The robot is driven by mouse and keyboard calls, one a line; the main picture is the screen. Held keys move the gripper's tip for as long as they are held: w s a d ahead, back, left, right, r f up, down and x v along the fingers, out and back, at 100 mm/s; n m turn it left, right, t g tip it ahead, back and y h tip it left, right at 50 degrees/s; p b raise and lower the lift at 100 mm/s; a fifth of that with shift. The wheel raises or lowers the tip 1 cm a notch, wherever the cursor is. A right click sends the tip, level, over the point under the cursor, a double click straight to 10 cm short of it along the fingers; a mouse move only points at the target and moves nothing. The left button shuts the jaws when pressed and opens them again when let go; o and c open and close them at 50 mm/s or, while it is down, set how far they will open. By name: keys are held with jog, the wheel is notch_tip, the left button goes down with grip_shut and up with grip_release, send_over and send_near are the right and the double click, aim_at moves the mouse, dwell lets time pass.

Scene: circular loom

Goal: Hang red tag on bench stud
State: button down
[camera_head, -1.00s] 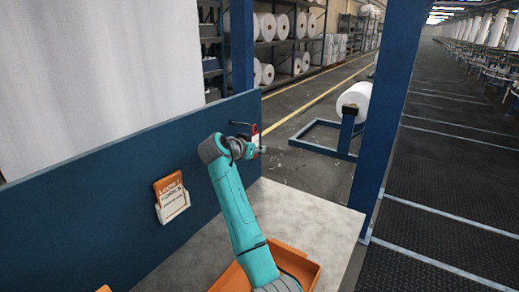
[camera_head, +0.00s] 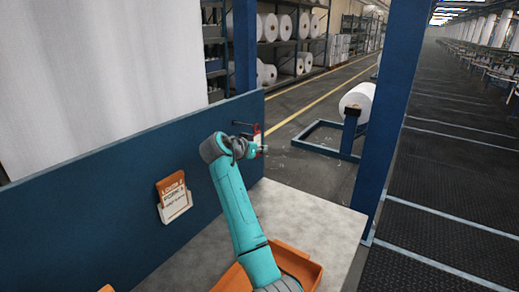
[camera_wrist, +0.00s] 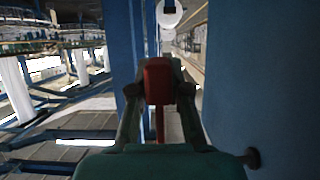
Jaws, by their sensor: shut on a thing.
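The red tag (camera_wrist: 158,88) is between the two fingers of my gripper (camera_wrist: 159,92) in the wrist view. In the head view the red and white tag (camera_head: 257,139) shows just beyond my gripper (camera_head: 258,150), near the right end of the blue bench panel (camera_head: 110,190). The stud (camera_head: 242,123) is a thin dark peg near the panel's upper right corner, and the tag is close to its free end. I cannot tell whether they touch. In the wrist view a dark round knob (camera_wrist: 253,158), possibly the stud, stands on the blue surface at right.
An orange and white card holder (camera_head: 174,200) hangs on the panel. An orange bin (camera_head: 297,265) sits on the pale bench top (camera_head: 320,215). A blue post (camera_head: 390,110) rises at the bench's right, and a white roll (camera_head: 356,100) on a blue stand lies beyond.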

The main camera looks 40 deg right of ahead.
jog(key=shift+w+a, duration=0.2)
jog(key=shift+w, duration=0.35)
jog(key=shift+w+a, duration=0.2)
jog(key=shift+w, duration=0.3)
dwell(0.5)
jog(key=shift+w, duration=0.15)
jog(key=shift+f, duration=0.3)
dwell(0.3)
jog(key=c, duration=1)
grip_release()
jog(key=shift+c, duration=0.2)
jog(key=shift+a, duration=0.1)
jog(key=s+a+r, duration=0.3)
jog(key=s+a, duration=0.1)
jog(key=a, duration=0.1)
jog(key=shift+a, duration=0.15)
